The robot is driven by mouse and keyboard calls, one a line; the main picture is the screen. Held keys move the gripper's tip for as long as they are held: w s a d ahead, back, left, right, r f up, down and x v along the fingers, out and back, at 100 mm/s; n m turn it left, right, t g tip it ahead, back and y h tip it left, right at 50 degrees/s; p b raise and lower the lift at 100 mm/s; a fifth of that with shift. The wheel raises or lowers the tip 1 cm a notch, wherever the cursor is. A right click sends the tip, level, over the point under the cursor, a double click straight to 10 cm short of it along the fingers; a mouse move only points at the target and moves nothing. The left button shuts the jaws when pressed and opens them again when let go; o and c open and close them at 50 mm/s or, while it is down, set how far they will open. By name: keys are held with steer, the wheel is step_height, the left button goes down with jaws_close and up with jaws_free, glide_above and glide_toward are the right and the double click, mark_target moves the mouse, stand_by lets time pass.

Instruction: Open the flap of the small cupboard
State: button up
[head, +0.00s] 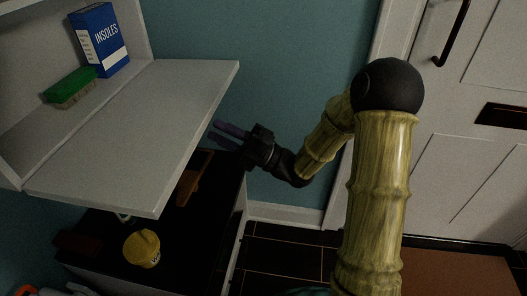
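The small cupboard (50,45) is at the upper left in the head view. Its white flap (150,115) is folded down and lies open, roughly level, like a shelf. My gripper (217,133) is just right of the flap's right edge, with its fingers pointing left towards it. The two dark fingers look parted, with nothing seen between them. I cannot tell whether a fingertip touches the flap's edge.
Inside the cupboard are a blue INSOLES box (99,39) and a green-topped brush (71,87). Below the flap, a dark-topped cabinet (190,225) holds a yellow tub (142,248) and a brown wooden object (192,180). A white door (455,130) stands at right.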

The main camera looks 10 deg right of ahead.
steer(key=p+v, duration=0.1)
steer(key=v, duration=1.1)
steer(key=shift+d+f, duration=0.2)
steer(key=shift+d, duration=0.1)
steer(key=w+a+f+m+t+h+p, duration=0.2)
steer(key=w+f+m+h+p, duration=0.1)
steer(key=w+m+h, duration=0.6)
steer(key=s+d+f+m+h+p, duration=0.1)
steer(key=s+d+m+h, duration=0.1)
steer(key=d+m+h, duration=0.45)
steer(key=s+r+m+g+h+p, duration=0.2)
steer(key=s+m+g+h, duration=0.15)
steer(key=s+m, duration=0.5)
steer(key=s+r+m+g+h+p, duration=0.2)
steer(key=s+m+g+h, duration=0.15)
steer(key=s+m, duration=0.5)
step_height(320, 180, up, 37)
steer(key=p, duration=3.7)
steer(key=shift+r+p, duration=0.2)
steer(key=shift+p, duration=0.1)
